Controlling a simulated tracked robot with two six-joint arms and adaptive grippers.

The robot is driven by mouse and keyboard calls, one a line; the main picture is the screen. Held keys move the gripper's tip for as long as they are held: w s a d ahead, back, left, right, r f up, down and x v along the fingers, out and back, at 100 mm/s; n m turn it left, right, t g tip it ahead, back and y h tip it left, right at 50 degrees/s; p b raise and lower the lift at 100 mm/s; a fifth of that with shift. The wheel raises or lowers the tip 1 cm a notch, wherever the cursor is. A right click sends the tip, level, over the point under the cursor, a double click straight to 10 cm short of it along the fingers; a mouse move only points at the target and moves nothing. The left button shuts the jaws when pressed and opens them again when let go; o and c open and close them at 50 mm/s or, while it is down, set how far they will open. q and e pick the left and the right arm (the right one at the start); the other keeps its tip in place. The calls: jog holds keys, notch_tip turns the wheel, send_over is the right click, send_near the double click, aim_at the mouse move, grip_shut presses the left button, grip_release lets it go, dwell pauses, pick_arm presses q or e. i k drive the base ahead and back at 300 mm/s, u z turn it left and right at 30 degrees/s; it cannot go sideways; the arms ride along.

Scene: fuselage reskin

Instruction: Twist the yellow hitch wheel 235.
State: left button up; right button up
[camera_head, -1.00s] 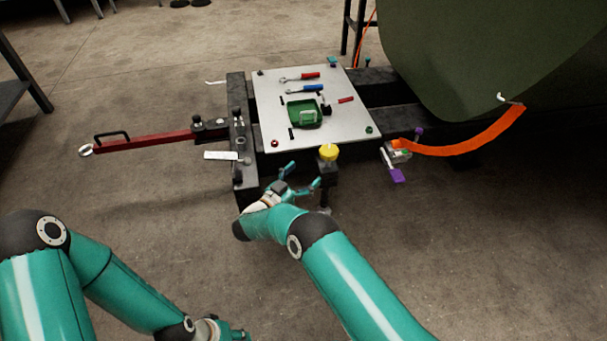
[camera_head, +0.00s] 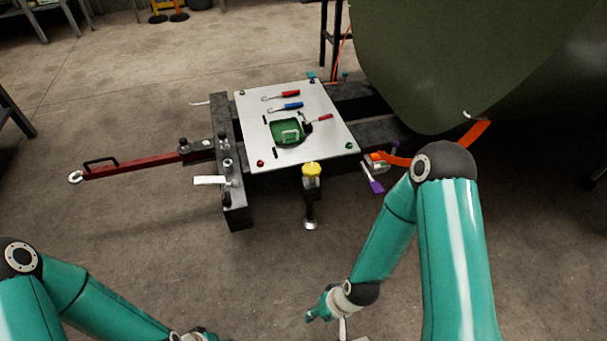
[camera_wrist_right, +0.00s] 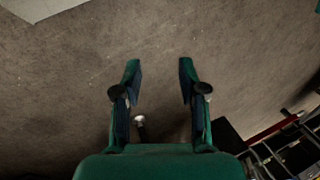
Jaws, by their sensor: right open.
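The yellow hitch wheel (camera_head: 312,170) sits on top of a dark upright post at the front edge of the metal plate. My right gripper (camera_head: 314,313) is low in the head view, below the wheel and well apart from it. In the right wrist view the right gripper (camera_wrist_right: 160,80) has its two fingers spread with only bare floor between the tips. The yellow wheel cannot be made out in the wrist view. My left gripper (camera_head: 196,336) is only partly seen at the bottom edge, and its fingers are cut off.
A metal plate (camera_head: 332,136) carries a green tray (camera_head: 279,134) and several small tools. A red tow bar (camera_head: 135,164) reaches left from the black frame (camera_head: 237,217). A large green fuselage (camera_head: 430,60) and orange strap (camera_head: 398,161) stand right. The front floor is clear.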

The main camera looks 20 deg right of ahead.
aim_at(311, 169)
jog(key=z, duration=1.1)
jog(key=i, duration=0.15)
jog(key=u, duration=2.65)
jog(key=k, duration=1.3)
jog(key=z, duration=1.05)
jog(key=i, duration=1)
jog(key=u, duration=0.05)
